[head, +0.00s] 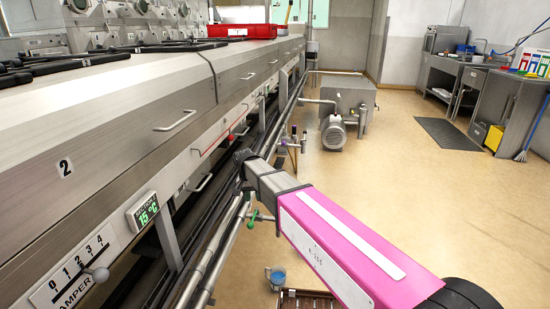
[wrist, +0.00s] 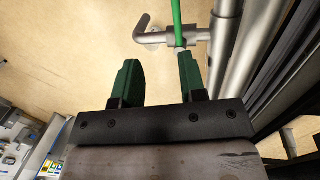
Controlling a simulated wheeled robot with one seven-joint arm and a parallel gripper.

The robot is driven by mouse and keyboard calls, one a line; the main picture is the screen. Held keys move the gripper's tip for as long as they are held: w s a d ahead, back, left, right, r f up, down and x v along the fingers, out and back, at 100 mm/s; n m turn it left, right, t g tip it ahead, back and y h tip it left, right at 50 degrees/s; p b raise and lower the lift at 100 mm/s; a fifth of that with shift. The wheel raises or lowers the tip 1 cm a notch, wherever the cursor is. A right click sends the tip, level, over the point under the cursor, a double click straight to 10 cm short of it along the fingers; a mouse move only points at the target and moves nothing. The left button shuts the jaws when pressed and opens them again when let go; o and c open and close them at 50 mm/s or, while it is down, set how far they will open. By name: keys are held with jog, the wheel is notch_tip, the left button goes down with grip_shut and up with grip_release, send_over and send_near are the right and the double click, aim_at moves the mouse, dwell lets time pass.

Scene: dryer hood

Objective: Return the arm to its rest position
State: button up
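My arm (head: 345,255) reaches from the lower right of the head view toward the side of the long steel dryer hood (head: 110,110). Its dark far end is beside the pipes below the hood, and the fingers cannot be made out there. In the wrist view my gripper (wrist: 158,62) has its two green fingers spread apart with nothing between them. A green handle (wrist: 177,14) on a grey pipe fitting shows beyond the right finger, apparently not held.
Metal pipes (head: 210,265) run along the hood beside my arm. A motor (head: 333,133) and steel box stand on the floor farther back.

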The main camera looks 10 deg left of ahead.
jog(key=s+d+f, duration=0.3)
jog(key=d, duration=1)
jog(key=s+d+f+y, duration=0.1)
jog(key=s+d, duration=0.3)
jog(key=d, duration=0.8)
jog(key=s+d+f+n+y, duration=0.1)
jog(key=s+d+f, duration=0.3)
jog(key=d, duration=0.9)
jog(key=shift+d+f, duration=0.35)
